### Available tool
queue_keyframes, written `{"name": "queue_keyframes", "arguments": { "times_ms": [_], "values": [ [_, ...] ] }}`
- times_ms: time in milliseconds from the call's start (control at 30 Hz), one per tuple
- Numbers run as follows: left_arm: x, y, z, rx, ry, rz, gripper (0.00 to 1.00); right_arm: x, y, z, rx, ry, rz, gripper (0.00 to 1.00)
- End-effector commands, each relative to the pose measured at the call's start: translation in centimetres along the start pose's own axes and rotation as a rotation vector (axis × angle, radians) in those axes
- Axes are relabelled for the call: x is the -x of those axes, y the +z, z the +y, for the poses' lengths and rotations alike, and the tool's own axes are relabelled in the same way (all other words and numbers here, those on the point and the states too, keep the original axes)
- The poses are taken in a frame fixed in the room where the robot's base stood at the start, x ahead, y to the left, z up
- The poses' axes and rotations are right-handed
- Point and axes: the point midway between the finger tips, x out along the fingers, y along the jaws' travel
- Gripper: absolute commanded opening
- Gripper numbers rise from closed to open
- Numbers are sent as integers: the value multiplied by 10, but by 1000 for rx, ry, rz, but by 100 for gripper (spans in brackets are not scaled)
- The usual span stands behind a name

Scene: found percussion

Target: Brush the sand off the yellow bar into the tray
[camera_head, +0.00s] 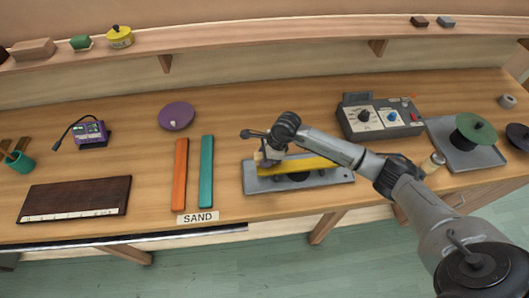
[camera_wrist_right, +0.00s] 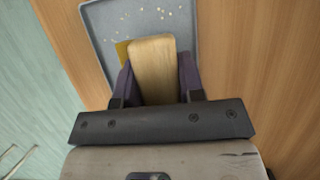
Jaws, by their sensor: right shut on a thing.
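The yellow bar (camera_head: 300,165) lies lengthwise over the grey tray (camera_head: 334,176), on a dark support. My right gripper (camera_head: 262,157) is over the tray's left end, at the bar's left end. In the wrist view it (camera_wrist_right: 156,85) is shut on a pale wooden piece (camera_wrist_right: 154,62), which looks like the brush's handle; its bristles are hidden. A small patch of the yellow bar (camera_wrist_right: 122,52) shows beside the handle. Pale sand specks (camera_wrist_right: 160,14) lie on the tray floor in the wrist view. Sand on the bar cannot be made out. My left gripper is out of view.
An orange bar (camera_head: 180,174) and a teal bar (camera_head: 206,171) lie left of the tray, above a SAND label (camera_head: 197,218). A control box (camera_head: 380,117) stands behind right. Another tray (camera_head: 484,156) with a green disc is at right. Bench between purple disc (camera_head: 177,116) and control box is clear.

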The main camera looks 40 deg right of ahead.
Motion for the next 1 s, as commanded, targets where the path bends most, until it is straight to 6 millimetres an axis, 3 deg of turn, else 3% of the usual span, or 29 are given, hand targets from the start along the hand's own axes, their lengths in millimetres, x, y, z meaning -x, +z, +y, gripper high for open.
{"name": "queue_keyframes", "arguments": {
  "times_ms": [633, 1000],
  "values": [
    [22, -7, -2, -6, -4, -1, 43, 1, 0, 43, 1, 1, 1, 12],
    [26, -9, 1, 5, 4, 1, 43, 3, 1, 50, 0, -1, 1, 12]
  ]
}}
